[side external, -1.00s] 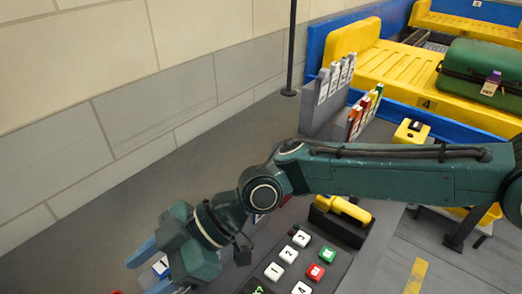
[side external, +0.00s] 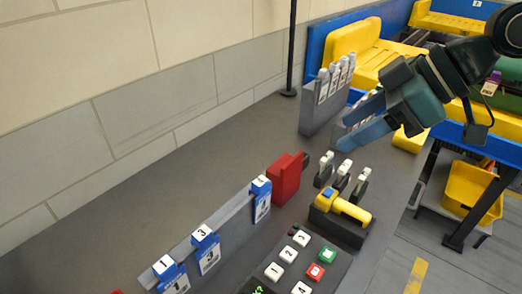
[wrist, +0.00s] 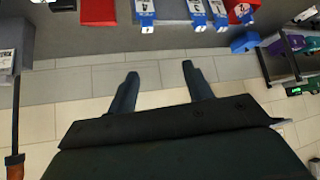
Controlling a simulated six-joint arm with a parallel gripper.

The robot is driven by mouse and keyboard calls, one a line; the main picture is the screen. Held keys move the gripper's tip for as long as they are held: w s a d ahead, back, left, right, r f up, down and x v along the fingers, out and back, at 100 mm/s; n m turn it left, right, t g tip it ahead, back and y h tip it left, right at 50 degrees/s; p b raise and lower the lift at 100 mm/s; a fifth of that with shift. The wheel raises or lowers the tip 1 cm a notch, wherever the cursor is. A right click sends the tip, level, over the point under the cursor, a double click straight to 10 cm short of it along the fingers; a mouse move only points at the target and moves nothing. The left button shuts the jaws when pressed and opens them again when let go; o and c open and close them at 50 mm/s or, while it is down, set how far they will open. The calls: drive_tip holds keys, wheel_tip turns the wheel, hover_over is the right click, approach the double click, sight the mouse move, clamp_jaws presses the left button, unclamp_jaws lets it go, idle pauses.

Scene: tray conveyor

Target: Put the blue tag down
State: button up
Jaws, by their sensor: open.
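Several blue tags with white number labels hang along a grey rail at the lower left in the side view: one marked 1 (side external: 172,280), one marked 3 (side external: 208,257) and one at the rail's far end (side external: 262,205). I cannot tell which one the task means. Blue tags (wrist: 197,15) also show at the top of the wrist view. My gripper (side external: 352,132) is raised at the upper right, well apart from that rail. Its blue fingers are open, with nothing between them in the wrist view (wrist: 160,80).
A red block (side external: 287,178) stands at the rail's far end. A yellow-handled device (side external: 345,208) sits in a black cradle by the button panel (side external: 290,270). Small grey holders (side external: 342,178) stand below my gripper. A grey slotted rack (side external: 320,105) is behind it. The grey counter's left side is clear.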

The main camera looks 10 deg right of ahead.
drive_tip(key=s+d+r+m+t+h, duration=0.1)
drive_tip(key=s+d+m+h, duration=0.15)
drive_tip(key=d, duration=0.65)
drive_tip(key=s+d+r+m+t+h, duration=0.1)
drive_tip(key=s+d+m, duration=0.25)
drive_tip(key=d, duration=0.55)
drive_tip(key=s+d+f+m+h, duration=0.2)
drive_tip(key=s+d+m, duration=0.1)
drive_tip(key=s+d, duration=0.4)
drive_tip(key=s+d+f+m+h, duration=0.2)
drive_tip(key=s+d+f+m, duration=0.1)
drive_tip(key=s+d, duration=0.4)
drive_tip(key=shift+s+d+f+m, duration=0.2)
drive_tip(key=shift+s+f+m, duration=0.2)
drive_tip(key=shift+s, duration=0.65)
